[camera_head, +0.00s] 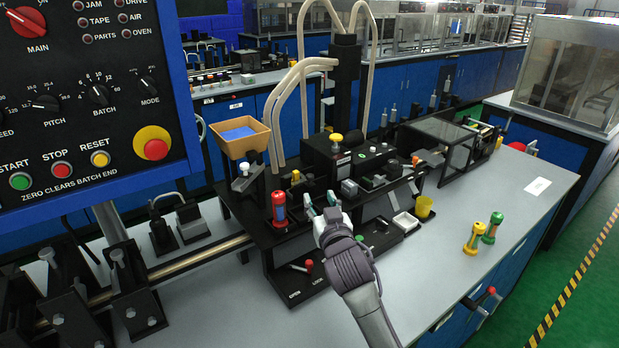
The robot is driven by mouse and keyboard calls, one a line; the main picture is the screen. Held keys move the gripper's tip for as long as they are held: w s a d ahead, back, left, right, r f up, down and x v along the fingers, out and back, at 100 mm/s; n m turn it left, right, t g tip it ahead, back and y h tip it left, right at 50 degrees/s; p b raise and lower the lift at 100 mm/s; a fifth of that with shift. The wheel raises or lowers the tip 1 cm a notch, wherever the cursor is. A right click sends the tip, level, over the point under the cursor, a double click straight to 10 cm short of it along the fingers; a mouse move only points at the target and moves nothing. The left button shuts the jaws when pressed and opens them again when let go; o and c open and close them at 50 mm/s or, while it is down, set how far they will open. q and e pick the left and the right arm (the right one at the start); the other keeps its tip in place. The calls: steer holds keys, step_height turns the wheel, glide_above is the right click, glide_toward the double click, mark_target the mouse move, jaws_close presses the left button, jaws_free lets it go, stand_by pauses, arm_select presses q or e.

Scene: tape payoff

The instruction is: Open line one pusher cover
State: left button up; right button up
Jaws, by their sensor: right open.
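My right gripper (321,206) is open at the front of the black machine (330,155) on the grey bench, its fingers pointing away from me. A red cylindrical part (280,207) stands just left of the fingers, apart from them. In front lies a black plate (292,285) with OPEN and LOCK labels and a red-tipped lever (309,267). A dark see-through cover (437,140) sits to the right on the machine and looks shut. I cannot tell which part is the line one pusher cover. My left gripper is not in view.
An orange hopper (256,142) with blue contents stands at the machine's left. A control panel (85,100) fills the upper left.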

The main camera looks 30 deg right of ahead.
mark_target(311, 179)
steer(key=p+x, duration=0.1)
steer(key=x, duration=0.9)
steer(key=shift+w, duration=0.4)
jaws_close()
